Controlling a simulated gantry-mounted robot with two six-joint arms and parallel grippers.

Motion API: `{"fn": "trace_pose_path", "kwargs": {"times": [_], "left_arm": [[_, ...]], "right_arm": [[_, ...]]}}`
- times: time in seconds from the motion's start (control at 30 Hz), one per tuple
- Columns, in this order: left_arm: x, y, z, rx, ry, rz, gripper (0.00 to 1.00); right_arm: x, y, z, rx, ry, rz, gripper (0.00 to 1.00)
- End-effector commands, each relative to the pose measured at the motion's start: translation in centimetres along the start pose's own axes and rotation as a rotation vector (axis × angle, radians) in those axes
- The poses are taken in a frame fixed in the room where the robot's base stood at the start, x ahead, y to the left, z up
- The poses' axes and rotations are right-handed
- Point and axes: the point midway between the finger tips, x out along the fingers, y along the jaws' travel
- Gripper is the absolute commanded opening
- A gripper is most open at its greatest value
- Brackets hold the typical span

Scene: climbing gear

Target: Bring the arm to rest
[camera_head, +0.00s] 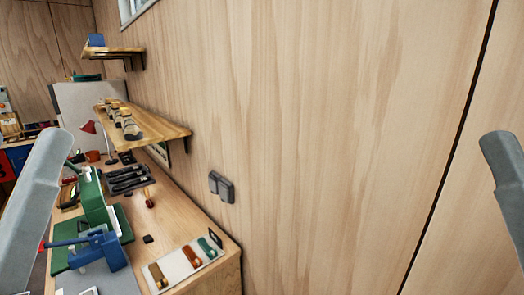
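Two grey arm links of mine show in the head view. The left arm link (35,205) stands at the left edge, in front of the workbench. The right arm link (504,180) stands at the right edge, in front of the wooden wall. Neither gripper shows, so whether they are open or shut is hidden. No object is seen in contact with either arm.
A wooden workbench (216,278) runs along the left side. It carries a blue clamp-like tool (95,246), a green machine (92,197) and a white board (183,265) with coloured pieces. Two wall shelves (165,124) hang above. The wall at centre and right is bare.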

Motion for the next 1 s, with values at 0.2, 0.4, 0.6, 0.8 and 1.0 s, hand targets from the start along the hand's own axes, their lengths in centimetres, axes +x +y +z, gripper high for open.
{"fn": "trace_pose_path", "kwargs": {"times": [0.2,0.4,0.6,0.8,1.0], "left_arm": [[4.2,0.0,-3.9,0.0,0.0,0.0,0.71],[8.3,0.0,-7.6,0.0,0.001,0.0,0.71],[14.9,-0.1,-13.8,0.0,0.001,0.0,0.71],[21.8,-0.1,-20.1,0.0,0.002,0.0,0.71],[23.8,-0.1,-22.0,0.0,0.001,0.0,0.71]], "right_arm": [[4.2,0.0,-3.9,0.0,0.0,0.0,0.5],[8.3,0.0,-7.6,0.0,0.001,0.0,0.5],[14.9,0.1,-13.8,0.0,0.001,0.0,0.5],[21.8,0.1,-20.1,0.0,0.001,0.0,0.5],[23.8,0.1,-22.0,0.0,0.001,0.0,0.5]]}}
